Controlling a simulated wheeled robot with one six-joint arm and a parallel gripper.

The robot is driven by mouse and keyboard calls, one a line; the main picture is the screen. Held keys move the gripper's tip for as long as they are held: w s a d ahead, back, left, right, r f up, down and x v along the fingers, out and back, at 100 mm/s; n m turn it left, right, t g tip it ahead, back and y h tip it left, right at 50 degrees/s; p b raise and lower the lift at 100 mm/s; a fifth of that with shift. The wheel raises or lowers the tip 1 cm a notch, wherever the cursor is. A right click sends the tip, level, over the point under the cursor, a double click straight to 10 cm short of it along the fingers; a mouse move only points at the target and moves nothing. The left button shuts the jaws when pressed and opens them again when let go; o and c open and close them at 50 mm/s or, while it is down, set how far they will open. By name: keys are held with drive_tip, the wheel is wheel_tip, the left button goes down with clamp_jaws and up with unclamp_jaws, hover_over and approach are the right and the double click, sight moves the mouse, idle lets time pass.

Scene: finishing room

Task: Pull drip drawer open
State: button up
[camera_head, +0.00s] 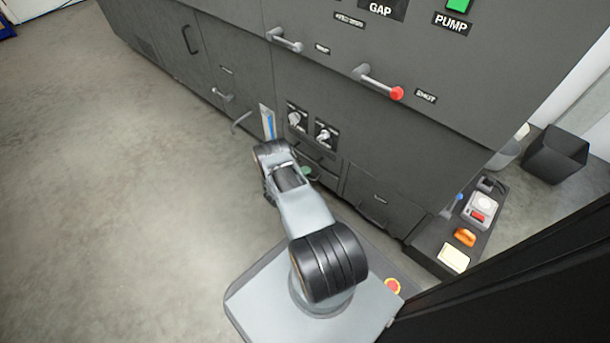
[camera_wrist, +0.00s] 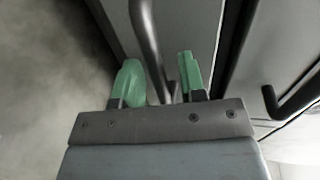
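My gripper (camera_wrist: 158,76) shows in the wrist view with its two green fingers apart. A grey bar handle (camera_wrist: 145,24) on a dark grey front runs down between the fingers, closer to the left one. The fingers do not look closed on it. In the head view the gripper is mostly hidden behind my arm, with a green bit (camera_head: 306,171) showing low at the dark cabinet front (camera_head: 375,150). I cannot read a label that marks the drip drawer, and the drawer front there is largely covered by my arm.
A second dark handle (camera_wrist: 290,104) is at the right in the wrist view. Two knobs (camera_head: 295,119) (camera_head: 323,136) and a red-tipped lever (camera_head: 380,82) are on the cabinet above. A tray of small items (camera_head: 432,251) stands at the right. Floor (camera_head: 120,200) at left is clear.

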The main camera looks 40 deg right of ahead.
clamp_jaws()
idle(0.4)
